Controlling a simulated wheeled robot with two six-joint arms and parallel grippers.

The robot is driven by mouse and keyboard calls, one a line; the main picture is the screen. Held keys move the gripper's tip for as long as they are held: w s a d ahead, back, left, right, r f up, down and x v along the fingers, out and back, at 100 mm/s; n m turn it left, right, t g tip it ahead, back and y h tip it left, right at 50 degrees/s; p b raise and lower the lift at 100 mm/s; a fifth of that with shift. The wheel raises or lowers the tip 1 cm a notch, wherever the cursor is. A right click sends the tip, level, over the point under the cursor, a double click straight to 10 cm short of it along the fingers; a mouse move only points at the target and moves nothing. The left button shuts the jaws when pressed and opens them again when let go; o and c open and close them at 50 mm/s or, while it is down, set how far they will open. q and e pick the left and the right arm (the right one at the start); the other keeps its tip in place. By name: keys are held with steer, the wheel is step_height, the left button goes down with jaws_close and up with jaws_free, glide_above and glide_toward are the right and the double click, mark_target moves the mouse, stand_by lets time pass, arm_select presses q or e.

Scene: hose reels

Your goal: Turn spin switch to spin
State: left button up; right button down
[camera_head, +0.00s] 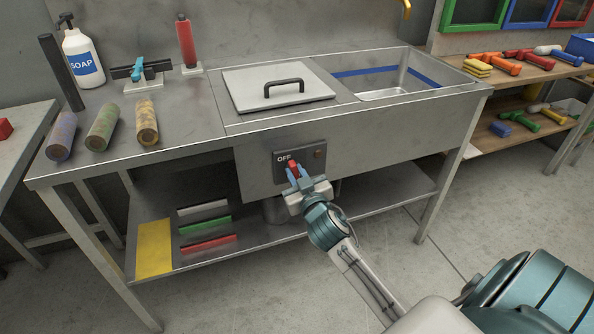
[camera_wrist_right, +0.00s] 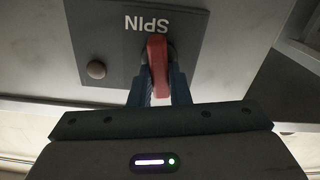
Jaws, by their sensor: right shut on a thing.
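The spin switch has a red handle (camera_head: 293,166) on a dark panel (camera_head: 313,164) on the sink unit's front. It also shows as a red handle (camera_wrist_right: 157,62) in the right wrist view. My right gripper (camera_head: 293,172) is shut on this handle, with its blue fingers on either side. In the head view, OFF is readable left of the handle. In the wrist view, upside-down SPIN lettering (camera_wrist_right: 162,24) stands just beyond the handle's end. The fingers cover the switch's base, so its exact setting is unclear. My left gripper is not in view.
A round button (camera_head: 319,154) sits right of the switch. Above are a handled lid (camera_head: 245,84) and an open basin (camera_head: 400,92). A lower shelf (camera_head: 270,232) lies below the panel.

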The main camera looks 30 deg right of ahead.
steer(key=n+p, duration=0.3)
steer(key=n, duration=0.1)
steer(key=shift+a+r+n, duration=0.1)
steer(key=shift+a+n, duration=0.05)
steer(key=shift+n, duration=0.15)
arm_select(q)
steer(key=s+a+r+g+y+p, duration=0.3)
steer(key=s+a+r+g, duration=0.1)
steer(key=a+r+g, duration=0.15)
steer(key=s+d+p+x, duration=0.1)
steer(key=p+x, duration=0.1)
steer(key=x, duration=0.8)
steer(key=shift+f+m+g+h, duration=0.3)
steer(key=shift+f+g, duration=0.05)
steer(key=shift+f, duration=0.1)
arm_select(e)
steer(key=shift+w+a+f+n, duration=0.1)
steer(key=shift+f+n, duration=0.1)
steer(key=shift+n, duration=1.65)
steer(key=shift+s+a+f+n, duration=0.1)
steer(key=shift+f+n, duration=0.1)
steer(key=shift+n, duration=1.7)
steer(key=shift+w+f+n, duration=0.1)
steer(key=shift+f+n, duration=0.1)
steer(key=shift+n, duration=1.65)
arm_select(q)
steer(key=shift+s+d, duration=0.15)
